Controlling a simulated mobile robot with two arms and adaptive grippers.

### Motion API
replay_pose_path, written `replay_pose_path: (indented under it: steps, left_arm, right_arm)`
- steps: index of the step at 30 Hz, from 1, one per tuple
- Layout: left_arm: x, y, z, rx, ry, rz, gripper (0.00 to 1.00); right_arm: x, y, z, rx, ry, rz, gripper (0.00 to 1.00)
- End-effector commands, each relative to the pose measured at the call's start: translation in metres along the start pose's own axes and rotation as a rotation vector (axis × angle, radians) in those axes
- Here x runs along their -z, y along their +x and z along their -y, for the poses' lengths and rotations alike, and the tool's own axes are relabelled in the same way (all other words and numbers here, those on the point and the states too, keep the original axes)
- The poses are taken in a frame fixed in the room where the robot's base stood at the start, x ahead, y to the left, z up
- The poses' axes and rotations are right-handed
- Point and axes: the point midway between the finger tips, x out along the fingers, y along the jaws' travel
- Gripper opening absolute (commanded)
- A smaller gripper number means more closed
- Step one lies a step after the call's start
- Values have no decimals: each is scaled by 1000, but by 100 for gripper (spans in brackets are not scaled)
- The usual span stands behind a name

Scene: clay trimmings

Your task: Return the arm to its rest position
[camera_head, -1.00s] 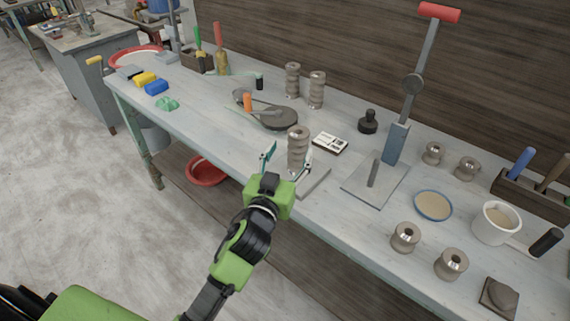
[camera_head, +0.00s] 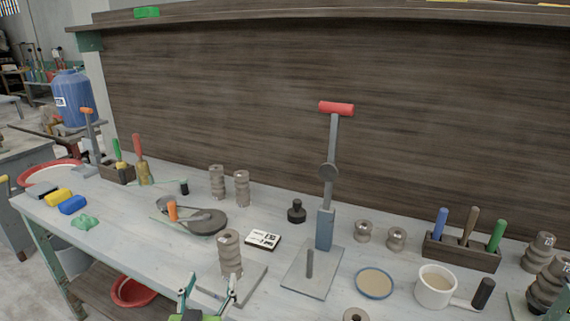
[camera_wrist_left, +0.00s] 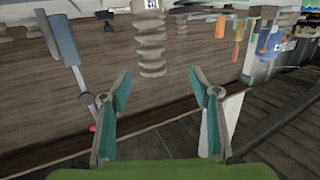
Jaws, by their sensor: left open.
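My left gripper (camera_head: 207,296) is at the bottom of the head view, in front of the bench's front edge. Its two teal-padded fingers are spread with nothing between them, and they also show open in the left wrist view (camera_wrist_left: 160,105). A ribbed grey-brown clay cylinder (camera_head: 230,254) stands upright on a flat grey slab (camera_head: 250,283) just beyond the fingers. It also shows in the left wrist view (camera_wrist_left: 150,45), apart from the fingers. Most of my left arm is below the head view. My right gripper is in neither view.
A lever press (camera_head: 326,215) with a red handle stands right of the cylinder. A mug (camera_head: 434,287) and tool rack (camera_head: 460,252) are at right.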

Motion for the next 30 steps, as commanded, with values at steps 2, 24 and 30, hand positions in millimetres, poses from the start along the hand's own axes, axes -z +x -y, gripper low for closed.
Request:
replay_pose_path:
  steps: [2, 24, 30]
  left_arm:
    - [-33, -17, 14, 35, 9, 128, 57]
    - [-235, -255, 21, -192, 192, 1167, 57]
    - [-286, -241, 18, -192, 193, 1186, 57]
  right_arm:
    - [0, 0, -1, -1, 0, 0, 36]
    - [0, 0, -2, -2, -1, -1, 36]
    - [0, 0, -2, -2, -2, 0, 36]
